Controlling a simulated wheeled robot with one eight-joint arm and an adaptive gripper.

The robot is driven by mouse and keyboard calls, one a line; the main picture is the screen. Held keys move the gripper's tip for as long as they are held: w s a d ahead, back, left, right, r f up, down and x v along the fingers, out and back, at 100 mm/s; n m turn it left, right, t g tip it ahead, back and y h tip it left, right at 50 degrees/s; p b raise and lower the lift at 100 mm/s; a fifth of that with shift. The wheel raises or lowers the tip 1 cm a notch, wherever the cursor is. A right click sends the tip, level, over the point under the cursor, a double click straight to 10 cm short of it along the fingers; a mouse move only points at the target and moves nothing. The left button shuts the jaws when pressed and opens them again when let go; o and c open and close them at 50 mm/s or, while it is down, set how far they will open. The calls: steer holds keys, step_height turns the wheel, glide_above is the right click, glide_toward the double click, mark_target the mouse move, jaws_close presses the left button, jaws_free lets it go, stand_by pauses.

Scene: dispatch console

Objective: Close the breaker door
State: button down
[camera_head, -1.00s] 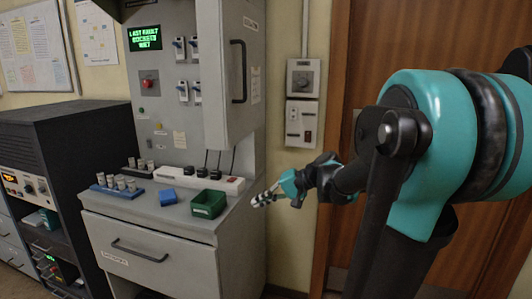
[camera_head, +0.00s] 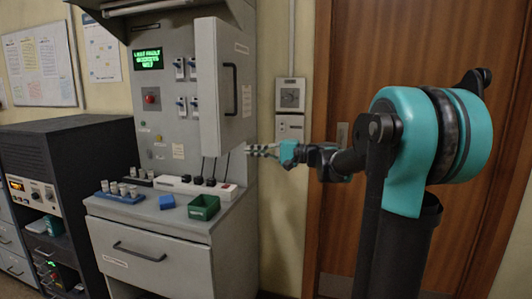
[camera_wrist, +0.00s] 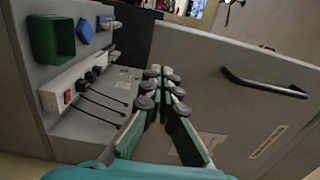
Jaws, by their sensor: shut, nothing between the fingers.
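The breaker door (camera_head: 209,75) is a grey panel with a black bar handle (camera_head: 231,89). It stands open, swung out from the console cabinet on its right side. In the wrist view the door (camera_wrist: 215,100) fills the right part, with its handle (camera_wrist: 262,84) beyond my fingers. My gripper (camera_head: 250,150) is shut and empty, beside the lower right of the door in the head view. Its fingertips (camera_wrist: 166,76) show in front of the door panel in the wrist view; I cannot tell whether they touch it.
A green bin (camera_head: 204,207), a blue block (camera_head: 167,202) and a blue rack (camera_head: 120,195) stand on the console shelf. A white power strip (camera_head: 190,187) with black plugs and cables lies behind them. A black equipment rack (camera_head: 50,160) is at left, a wooden door (camera_head: 400,60) at right.

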mark_target(227, 148)
steer(key=shift+x, duration=3.1)
